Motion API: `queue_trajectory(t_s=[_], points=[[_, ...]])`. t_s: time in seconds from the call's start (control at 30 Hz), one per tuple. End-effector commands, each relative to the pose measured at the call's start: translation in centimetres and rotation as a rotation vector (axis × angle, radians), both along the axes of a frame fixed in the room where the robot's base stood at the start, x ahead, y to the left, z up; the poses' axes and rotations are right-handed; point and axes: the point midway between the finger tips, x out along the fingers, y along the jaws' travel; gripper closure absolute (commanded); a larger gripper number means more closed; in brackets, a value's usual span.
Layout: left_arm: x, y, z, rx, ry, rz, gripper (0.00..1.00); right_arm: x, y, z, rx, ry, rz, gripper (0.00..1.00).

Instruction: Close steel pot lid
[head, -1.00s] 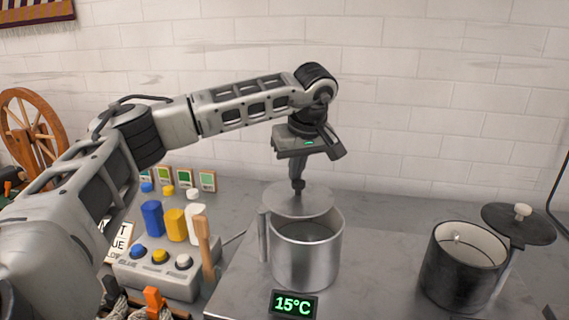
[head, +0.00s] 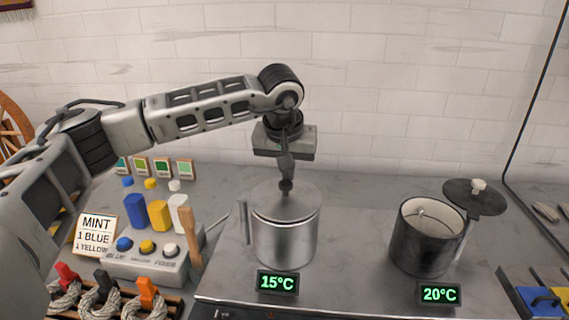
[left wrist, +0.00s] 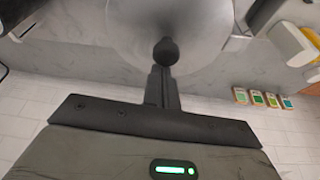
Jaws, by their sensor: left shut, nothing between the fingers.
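The steel pot (head: 284,243) stands on the grey metal surface, with a 15°C display in front of it. Its round steel lid (head: 300,205) lies across the top, and the pot's inside is hidden. The lid looks about level; any small gap at the rim is too fine to tell. My left gripper (head: 286,178) points down, shut and empty, its tips at the lid's dark knob (head: 286,187). In the left wrist view the shut fingers (left wrist: 161,82) reach to the knob (left wrist: 165,51) over the pale lid (left wrist: 205,40). My right gripper is out of view.
A black pot (head: 423,238) stands open at the right, its dark lid (head: 475,196) raised behind it. A 20°C display (head: 439,294) is in front. A button box (head: 150,262) and wooden handle (head: 194,240) stand left of the steel pot. Metal between the pots is clear.

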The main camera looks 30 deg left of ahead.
Motion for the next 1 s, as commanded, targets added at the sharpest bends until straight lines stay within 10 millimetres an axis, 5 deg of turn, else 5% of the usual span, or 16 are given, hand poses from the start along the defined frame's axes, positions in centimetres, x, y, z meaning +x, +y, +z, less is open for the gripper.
queue_trajectory(t_s=[1.0], points=[[-0.20,-0.02,0.33,0.000,0.000,-0.099,1.00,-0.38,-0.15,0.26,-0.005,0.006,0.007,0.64]])
